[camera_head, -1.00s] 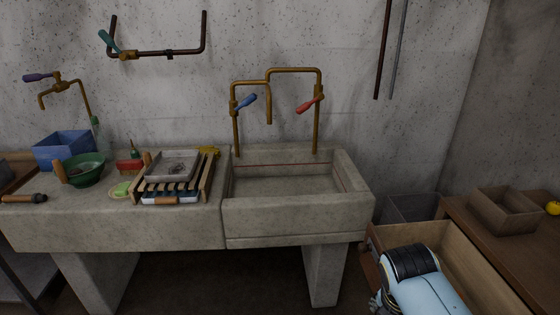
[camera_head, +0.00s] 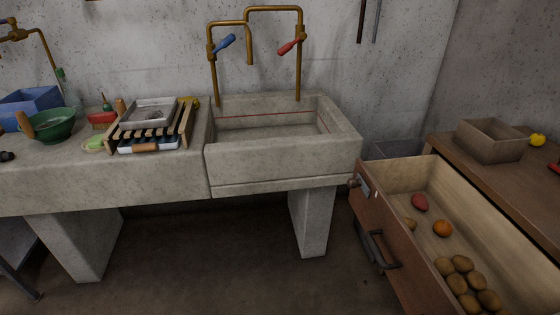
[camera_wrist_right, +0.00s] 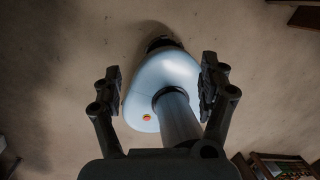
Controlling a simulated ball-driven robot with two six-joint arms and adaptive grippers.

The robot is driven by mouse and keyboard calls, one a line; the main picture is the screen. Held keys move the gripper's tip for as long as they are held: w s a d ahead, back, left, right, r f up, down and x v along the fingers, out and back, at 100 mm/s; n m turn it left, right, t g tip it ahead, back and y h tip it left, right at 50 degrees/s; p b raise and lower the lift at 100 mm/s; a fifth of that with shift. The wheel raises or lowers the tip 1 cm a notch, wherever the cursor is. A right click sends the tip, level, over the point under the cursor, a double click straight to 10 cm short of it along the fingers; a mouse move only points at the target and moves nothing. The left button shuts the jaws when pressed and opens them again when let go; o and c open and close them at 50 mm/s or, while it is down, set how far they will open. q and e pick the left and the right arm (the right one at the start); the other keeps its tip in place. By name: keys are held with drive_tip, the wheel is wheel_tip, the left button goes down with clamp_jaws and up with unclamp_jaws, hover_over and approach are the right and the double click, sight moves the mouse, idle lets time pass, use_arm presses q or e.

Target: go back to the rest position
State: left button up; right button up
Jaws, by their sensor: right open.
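My right gripper (camera_wrist_right: 160,88) shows in the right wrist view, its two dark fingers spread apart with nothing between the tips. Beyond it are light-blue parts of my own body over a bare brown floor. Neither gripper shows in the head view. The left gripper is in neither view.
An open wooden drawer (camera_head: 373,222) at right holds several potatoes (camera_head: 460,282), an orange fruit (camera_head: 442,228) and a red one (camera_head: 420,202). A stone sink (camera_head: 282,165) stands mid-view. A brown box (camera_head: 490,141) sits on the wooden top. The floor (camera_head: 210,262) before the sink is clear.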

drive_tip(key=s+d+f+m+t+y+b, duration=0.1)
drive_tip(key=s+d+f+m+b, duration=0.3)
drive_tip(key=s+f+m, duration=1.9)
drive_tip(key=s+b, duration=0.1)
drive_tip(key=b, duration=0.4)
drive_tip(key=shift+m+t+y, duration=0.3)
drive_tip(key=shift+m, duration=0.1)
drive_tip(key=shift+d, duration=0.1)
drive_tip(key=shift+c, duration=0.2)
